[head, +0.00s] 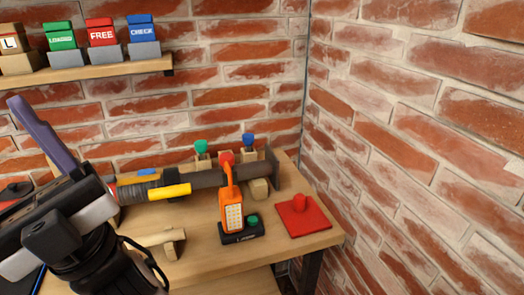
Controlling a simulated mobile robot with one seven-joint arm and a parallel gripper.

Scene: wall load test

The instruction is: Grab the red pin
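A red rounded head (227,157), which may be the red pin, shows in the middle of the head view, at the top of an orange handheld device (232,212) and in front of a dark grey bar (205,179). Its lower part is hidden. My gripper (40,135) is at the left edge, apart from both red things. One long purple-grey finger-like part shows; I cannot make out a second finger or anything held.
A green pin (201,147) and a blue pin (248,141) stand behind the bar. A yellow cylinder (170,191) and a wooden block (174,244) are on the bench (200,268). A shelf (85,74) holds labelled blocks. Brick walls meet behind the right end.

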